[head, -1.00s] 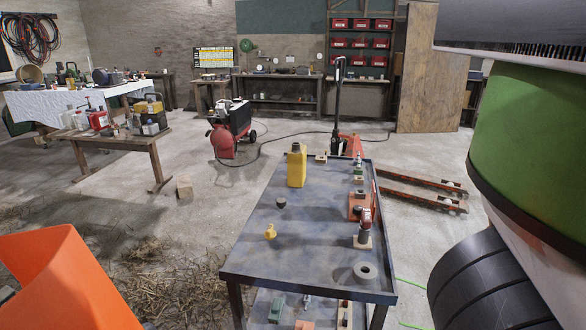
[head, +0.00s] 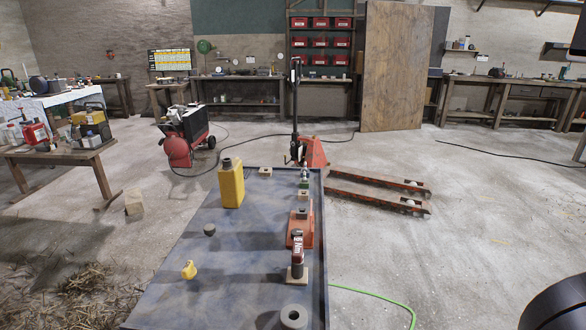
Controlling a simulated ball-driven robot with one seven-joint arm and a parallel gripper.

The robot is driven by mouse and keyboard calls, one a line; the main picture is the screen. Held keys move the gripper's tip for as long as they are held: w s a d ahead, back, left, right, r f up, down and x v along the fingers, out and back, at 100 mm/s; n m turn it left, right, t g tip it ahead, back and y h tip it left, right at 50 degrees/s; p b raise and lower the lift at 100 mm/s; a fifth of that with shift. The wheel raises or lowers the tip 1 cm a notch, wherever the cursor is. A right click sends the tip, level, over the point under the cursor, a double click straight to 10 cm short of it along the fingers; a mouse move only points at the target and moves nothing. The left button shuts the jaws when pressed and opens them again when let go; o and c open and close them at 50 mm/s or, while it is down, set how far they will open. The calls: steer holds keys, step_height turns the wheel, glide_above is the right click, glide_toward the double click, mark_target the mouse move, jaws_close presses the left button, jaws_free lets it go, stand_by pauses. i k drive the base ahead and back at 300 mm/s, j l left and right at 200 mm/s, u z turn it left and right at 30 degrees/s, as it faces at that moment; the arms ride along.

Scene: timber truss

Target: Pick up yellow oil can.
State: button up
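The yellow oil can (head: 231,187) stands upright on the metal-topped worktable (head: 185,298), toward its far end. It has a dark round top and nothing touches it. A small yellow object (head: 189,270) lies nearer on the same table, with a small dark round piece (head: 209,230) between it and the can. My gripper is not in view, so I cannot see whether it is open or shut.
An orange tool with a red and black part (head: 298,240) and several small blocks line the table's right side. A pallet jack (head: 375,190) stands behind right. A green hose (head: 385,300) crosses open floor.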

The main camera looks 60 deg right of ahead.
mark_target(230, 173)
steer(key=i+j+z, duration=0.1)
steer(key=j+z, duration=0.2)
steer(key=z, duration=0.15)
steer(key=j+z, duration=0.65)
steer(key=z, duration=0.2)
steer(key=i+l, duration=0.3)
steer(key=i+l+u, duration=0.1)
steer(key=i+l, duration=0.15)
steer(key=l, duration=0.3)
steer(key=i+l, duration=0.3)
steer(key=l, duration=0.15)
steer(key=i+l, duration=0.25)
steer(key=l, duration=0.2)
steer(key=j+u, duration=0.05)
